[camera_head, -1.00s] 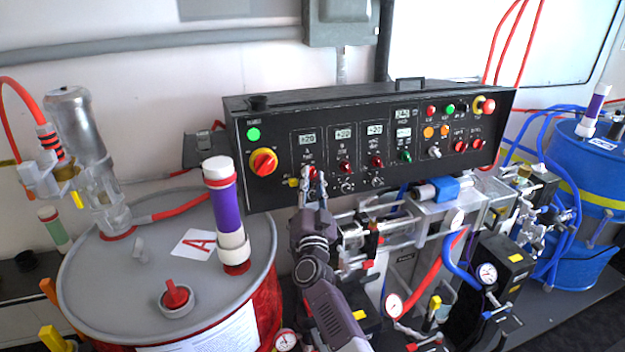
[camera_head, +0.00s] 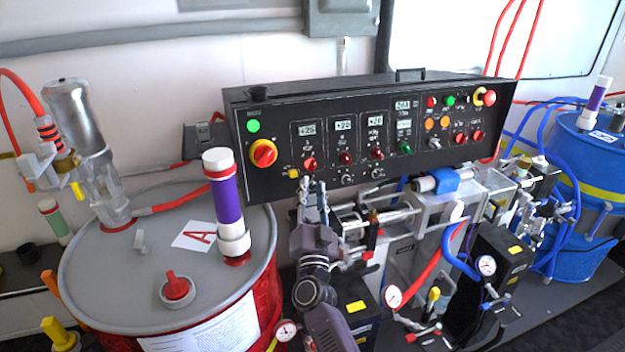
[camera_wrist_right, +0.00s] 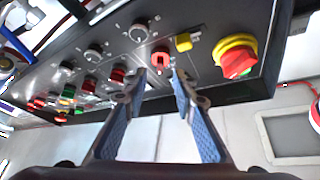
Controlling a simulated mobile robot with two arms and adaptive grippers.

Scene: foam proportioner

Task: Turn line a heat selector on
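The black control panel (camera_head: 270,185) carries a row of small displays with a red knob or lamp under each of the left three. The leftmost red control (camera_head: 309,164) is the likely line A heat selector; its label is too small to read. It also shows in the right wrist view (camera_wrist_right: 160,58), just beyond the fingertips. My right gripper (camera_head: 313,183) is just below it, fingers pointing up at the panel. In the wrist view the fingers (camera_wrist_right: 159,82) are apart with nothing between them. The selector's exact turn position cannot be told. My left gripper is not in view.
A red-and-yellow rotary switch (camera_head: 263,153) is to the left. The grey-lidded drum A (camera_head: 110,285) stands left of my arm; pump parts and hoses (camera_head: 430,270) crowd the right.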

